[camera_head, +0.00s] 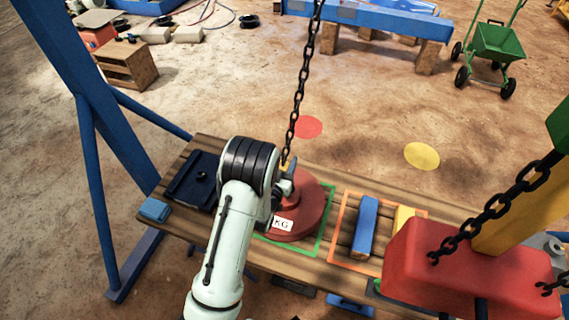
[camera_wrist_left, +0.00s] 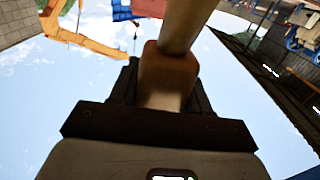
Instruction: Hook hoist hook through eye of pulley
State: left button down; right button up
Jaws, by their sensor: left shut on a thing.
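The hoist chain (camera_head: 300,90) hangs from the top down to a small yellowish piece, seemingly the hoist hook (camera_head: 285,168), at my left gripper (camera_head: 286,186). In the left wrist view my left gripper (camera_wrist_left: 165,90) is shut on a tan-orange block with a thick round shaft (camera_wrist_left: 182,28), seemingly part of the hook. A red round body marked KG (camera_head: 313,212) sits in the green outline on the bench, just below and beside the gripper. I cannot tell whether it is the pulley. Its eye and the hook tip are hidden by my arm. My right gripper is not in view.
The wooden bench (camera_head: 208,147) also bears a dark blue tray (camera_head: 186,190), a light blue block (camera_head: 154,210), a blue bar (camera_head: 364,228) and a yellow block (camera_head: 403,219). A large red block (camera_head: 465,260) on chains is at the front right. Blue frame legs (camera_head: 95,190) stand left.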

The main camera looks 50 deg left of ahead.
pick_arm(q)
jog(key=shift+w+a+r, duration=0.2)
jog(key=shift+w+r, duration=0.1)
jog(key=shift+r, duration=0.3)
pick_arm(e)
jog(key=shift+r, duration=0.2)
pick_arm(q)
jog(key=shift+r, duration=0.1)
jog(key=shift+c, duration=2.2)
grip_release()
